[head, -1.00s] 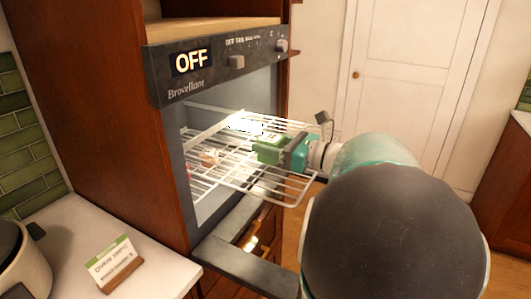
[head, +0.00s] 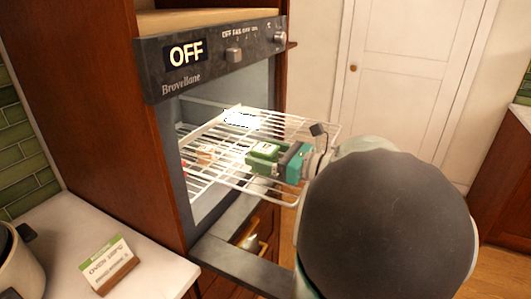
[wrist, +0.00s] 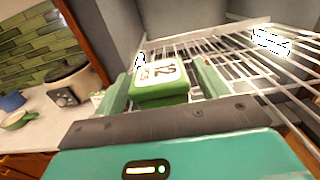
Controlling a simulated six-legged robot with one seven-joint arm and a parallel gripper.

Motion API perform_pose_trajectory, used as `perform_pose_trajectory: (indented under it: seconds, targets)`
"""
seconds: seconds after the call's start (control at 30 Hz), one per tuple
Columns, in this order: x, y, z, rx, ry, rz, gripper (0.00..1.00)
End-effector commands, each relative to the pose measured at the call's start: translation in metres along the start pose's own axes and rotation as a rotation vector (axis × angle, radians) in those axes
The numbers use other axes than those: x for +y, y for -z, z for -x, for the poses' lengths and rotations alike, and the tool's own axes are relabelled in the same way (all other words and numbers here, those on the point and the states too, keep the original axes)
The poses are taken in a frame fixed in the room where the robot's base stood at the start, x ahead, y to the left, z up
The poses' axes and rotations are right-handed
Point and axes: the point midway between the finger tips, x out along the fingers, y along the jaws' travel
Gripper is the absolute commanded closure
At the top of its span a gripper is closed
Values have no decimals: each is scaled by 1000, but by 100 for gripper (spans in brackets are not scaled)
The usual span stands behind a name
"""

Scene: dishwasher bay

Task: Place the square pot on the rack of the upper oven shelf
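A small green square block with a white, marked face, which I take for the square pot (head: 264,149), is at the oven rack (head: 283,197). The pot (wrist: 160,95) also shows there, roughly upright. It is over the outer part of the pulled-out wire rack; I cannot tell whether its underside touches the wires. My gripper comes in from the right in the head view, its teal body partly hidden behind my arm.
The oven (head: 165,88) reads OFF and stands open, its door (head: 240,268) lowered. A small reddish item (head: 204,155) shows toward the inside. The counter (head: 150,270) at left holds a sign (head: 107,264) and a cooker (wrist: 70,88). Bare rack wires lie around the pot.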

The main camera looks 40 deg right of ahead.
Motion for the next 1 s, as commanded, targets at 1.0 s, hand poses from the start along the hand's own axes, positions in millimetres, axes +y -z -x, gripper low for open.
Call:
perform_pose_trajectory:
  seconds: [1.0]
  targets:
    - [-1, -2, 119, 0, -1, -1, 27]
